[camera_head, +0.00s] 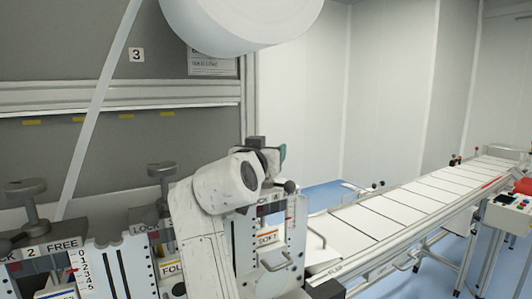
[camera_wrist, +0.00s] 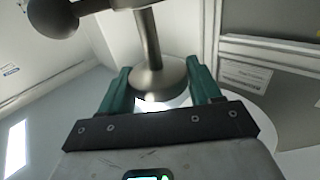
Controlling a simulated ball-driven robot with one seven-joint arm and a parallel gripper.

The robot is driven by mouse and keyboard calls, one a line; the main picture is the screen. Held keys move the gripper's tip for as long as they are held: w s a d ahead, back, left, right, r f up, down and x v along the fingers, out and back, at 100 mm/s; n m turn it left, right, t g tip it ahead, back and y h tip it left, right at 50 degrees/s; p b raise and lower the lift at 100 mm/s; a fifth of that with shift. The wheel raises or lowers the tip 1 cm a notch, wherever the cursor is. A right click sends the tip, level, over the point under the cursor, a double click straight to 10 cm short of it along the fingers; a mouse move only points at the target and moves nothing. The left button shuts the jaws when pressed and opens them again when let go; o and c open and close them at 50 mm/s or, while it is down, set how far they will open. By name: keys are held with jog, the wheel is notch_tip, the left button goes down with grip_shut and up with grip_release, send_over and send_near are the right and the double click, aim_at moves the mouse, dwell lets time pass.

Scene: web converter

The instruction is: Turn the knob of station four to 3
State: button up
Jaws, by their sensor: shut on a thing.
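The station four panel (camera_head: 290,235) stands at the right end of the row, with a window and a label that seems to read SOFT. Its scale is too small to read. In the head view my gripper (camera_head: 272,155) is above this panel, largely hidden behind my white arm, and the knob is hidden. In the wrist view the green fingers of my gripper (camera_wrist: 158,88) are on either side of the flared grey metal knob (camera_wrist: 158,72), shut on it. A grey stem rises from the knob to a bar with a dark ball (camera_wrist: 52,18).
Station two (camera_head: 45,248) and its grey knob (camera_head: 25,188) are at left; another grey knob (camera_head: 161,170) stands between. A white roll (camera_head: 240,20) hangs overhead. A slatted conveyor (camera_head: 400,213) runs off right, past a control box (camera_head: 508,215).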

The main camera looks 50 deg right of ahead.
jog(key=o, duration=0.9)
jog(key=shift+o, duration=0.2)
jog(key=shift+a, duration=0.15)
jog(key=b+v, duration=0.2)
jog(key=v, duration=0.8)
jog(key=shift+a, duration=0.25)
jog(key=shift+s, duration=0.1)
